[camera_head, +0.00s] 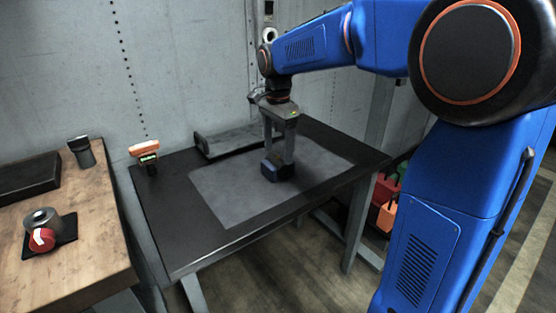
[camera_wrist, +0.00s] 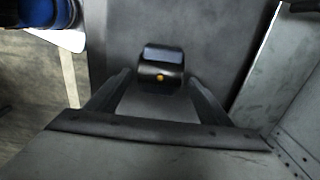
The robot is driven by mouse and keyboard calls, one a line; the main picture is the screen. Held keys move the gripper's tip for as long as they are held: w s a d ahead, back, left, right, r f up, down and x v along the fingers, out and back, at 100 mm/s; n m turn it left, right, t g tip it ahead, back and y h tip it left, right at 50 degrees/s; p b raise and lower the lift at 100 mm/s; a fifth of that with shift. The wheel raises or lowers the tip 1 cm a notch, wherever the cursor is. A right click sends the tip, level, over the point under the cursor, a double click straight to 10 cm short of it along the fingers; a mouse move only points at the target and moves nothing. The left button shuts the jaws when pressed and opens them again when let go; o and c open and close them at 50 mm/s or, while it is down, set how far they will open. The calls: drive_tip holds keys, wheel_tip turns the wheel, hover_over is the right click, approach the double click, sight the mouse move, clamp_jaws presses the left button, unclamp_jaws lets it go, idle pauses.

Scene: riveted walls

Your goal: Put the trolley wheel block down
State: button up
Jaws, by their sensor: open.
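The trolley wheel block (camera_head: 271,171) is a small dark blue-black block on the grey mat (camera_head: 225,190) of the dark table. The block's underside is hidden.
A small device with a green display (camera_head: 148,158) stands at the table's back left corner. A dark raised-edge tray (camera_head: 225,143) lies along the back by the riveted wall. A wooden bench (camera_head: 85,235) is at left, and coloured bins (camera_head: 388,190) sit below right. The mat's front is clear.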

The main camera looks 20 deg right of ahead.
sight(278, 156)
wheel_tip(278, 156, up, 6)
drive_tip(key=shift+r, duration=0.1)
drive_tip(key=s+d+f+n+t, duration=0.1)
drive_tip(key=s+f+n, duration=0.3)
drive_tip(key=s, duration=0.6)
drive_tip(key=s+d+f+n+t, duration=0.2)
drive_tip(key=s+d+f+n, duration=0.1)
drive_tip(key=s, duration=0.7)
drive_tip(key=s+d+f+n+t, duration=0.1)
drive_tip(key=s+f+n, duration=0.4)
drive_tip(key=s, duration=0.5)
drive_tip(key=shift+s+d+f+n+t, duration=0.15)
drive_tip(key=shift+s+d+n+t, duration=0.3)
drive_tip(key=shift+n, duration=0.75)
drive_tip(key=shift+w+d, duration=0.1)
drive_tip(key=shift+w, duration=0.05)
